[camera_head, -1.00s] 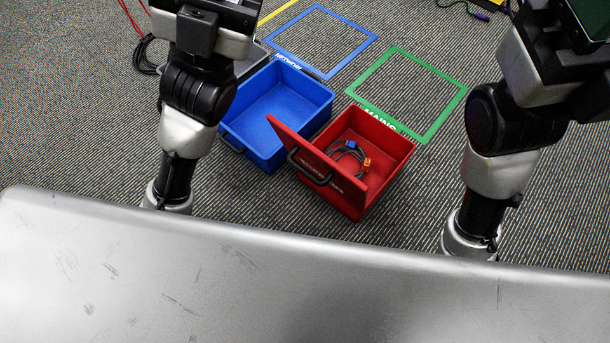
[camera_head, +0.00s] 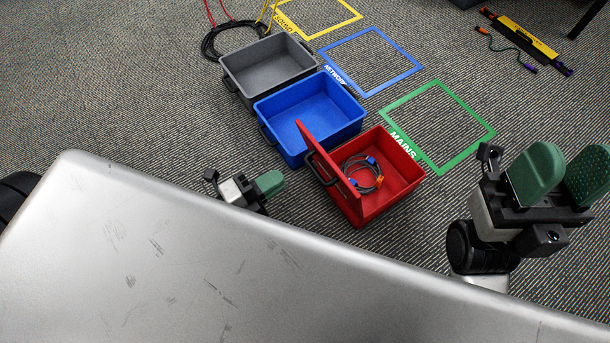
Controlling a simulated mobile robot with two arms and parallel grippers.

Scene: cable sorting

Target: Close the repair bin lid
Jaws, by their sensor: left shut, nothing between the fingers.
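The red bin (camera_head: 408,185) stands on the carpet, and its red lid (camera_head: 322,155) is open, standing steeply along the bin's left side. The lid carries a dark handle (camera_head: 320,172) on its outer face.
A blue bin (camera_head: 345,128) and a grey bin (camera_head: 300,62) stand behind the red one. Yellow, blue (camera_head: 415,62) and green (camera_head: 480,112) floor frames lie beyond. A yellow-black power strip (camera_head: 520,38) lies at the upper right. My own silver body fills the foreground.

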